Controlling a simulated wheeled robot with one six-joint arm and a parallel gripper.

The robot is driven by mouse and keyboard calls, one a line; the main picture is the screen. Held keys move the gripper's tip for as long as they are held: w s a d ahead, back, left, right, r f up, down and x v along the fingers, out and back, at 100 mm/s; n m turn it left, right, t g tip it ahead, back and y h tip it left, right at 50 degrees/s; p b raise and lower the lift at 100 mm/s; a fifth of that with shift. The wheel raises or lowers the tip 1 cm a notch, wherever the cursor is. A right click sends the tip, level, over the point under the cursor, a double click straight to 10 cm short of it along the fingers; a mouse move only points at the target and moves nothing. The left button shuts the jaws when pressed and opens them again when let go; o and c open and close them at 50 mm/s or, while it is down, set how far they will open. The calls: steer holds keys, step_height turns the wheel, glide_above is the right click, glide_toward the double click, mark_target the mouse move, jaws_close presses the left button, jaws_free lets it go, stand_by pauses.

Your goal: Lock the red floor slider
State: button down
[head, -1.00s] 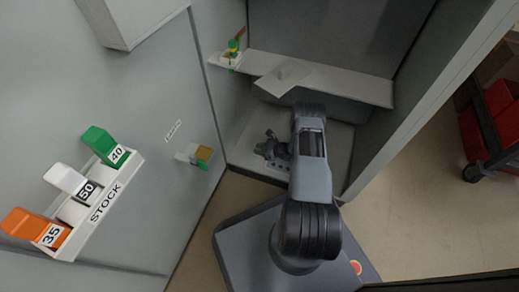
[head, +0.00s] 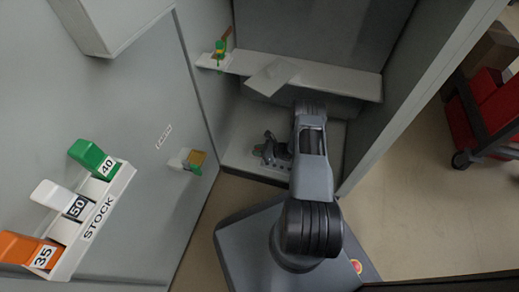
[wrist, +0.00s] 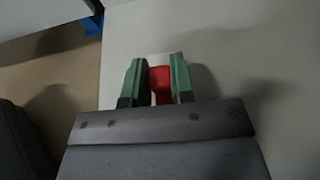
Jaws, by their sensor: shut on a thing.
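The red slider (wrist: 160,78) shows in the wrist view between the two green fingers of my gripper (wrist: 155,76). The fingers are shut on it, one on each side. A pale part shows just beyond its far end. In the head view my gripper (head: 268,150) is low in the corner, over the pale floor of the bay (head: 240,158). The slider is hidden there behind the gripper and arm. I cannot tell the slider's position along its travel.
A white shelf (head: 340,82) crosses above my arm, with a tilted plate (head: 272,75) on it. A red cart (head: 475,125) stands at the right.

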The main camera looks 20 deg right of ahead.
steer(key=c, duration=1)
jaws_free()
steer(key=shift+o, duration=0.2)
steer(key=r+p, duration=0.2)
steer(key=r, duration=0.2)
steer(key=shift+s+r+p, duration=0.25)
steer(key=shift+s+p, duration=0.05)
steer(key=shift+p, duration=0.1)
steer(key=s+a+r+p, duration=0.2)
steer(key=s+r+p, duration=0.4)
steer(key=s, duration=0.7)
step_height(320, 180, up, 2)
steer(key=shift+s+a+r+p, duration=0.15)
steer(key=shift+r+p, duration=0.1)
steer(key=shift+p, duration=0.15)
